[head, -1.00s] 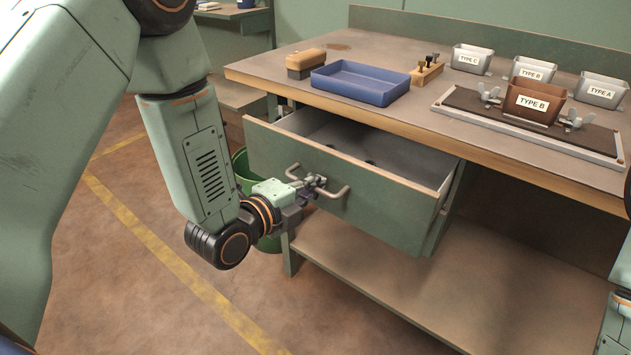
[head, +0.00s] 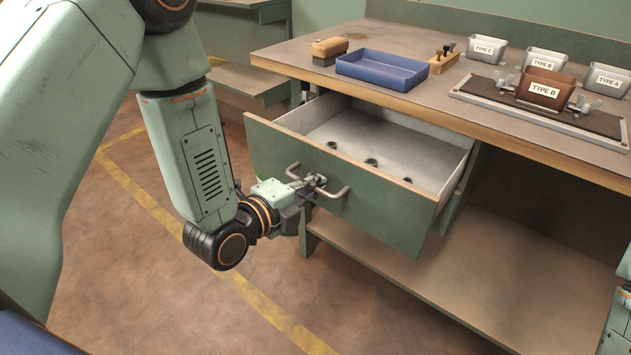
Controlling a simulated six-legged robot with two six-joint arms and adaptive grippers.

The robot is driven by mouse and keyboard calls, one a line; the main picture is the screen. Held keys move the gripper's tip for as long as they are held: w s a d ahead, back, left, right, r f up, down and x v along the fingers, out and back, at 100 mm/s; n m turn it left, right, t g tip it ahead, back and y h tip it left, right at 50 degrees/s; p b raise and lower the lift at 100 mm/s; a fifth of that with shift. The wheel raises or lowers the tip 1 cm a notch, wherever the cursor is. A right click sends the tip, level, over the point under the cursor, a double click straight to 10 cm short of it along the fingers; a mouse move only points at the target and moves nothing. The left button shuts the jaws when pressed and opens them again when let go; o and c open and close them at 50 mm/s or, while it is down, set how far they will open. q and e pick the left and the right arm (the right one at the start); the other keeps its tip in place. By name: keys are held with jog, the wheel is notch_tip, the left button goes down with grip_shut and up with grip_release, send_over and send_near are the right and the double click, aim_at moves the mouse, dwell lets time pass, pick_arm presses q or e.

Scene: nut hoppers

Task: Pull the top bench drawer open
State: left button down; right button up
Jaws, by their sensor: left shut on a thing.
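The top bench drawer (head: 370,205) has a green front and stands well out of the bench, with its grey inside showing. The fingers partly hide the handle. At the right edge a piece of my right arm shows, but its gripper is out of view.
A lower shelf (head: 470,270) is bare. Open floor lies in front.

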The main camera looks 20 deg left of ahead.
pick_arm(q)
jog(key=shift+s+a+r, duration=0.1)
jog(key=shift+r, duration=0.05)
dwell(0.4)
jog(key=c, duration=1.5)
grip_release()
jog(key=shift+o, duration=0.2)
jog(key=shift+s, duration=0.15)
jog(key=v, duration=0.7)
jog(key=shift+s, duration=0.2)
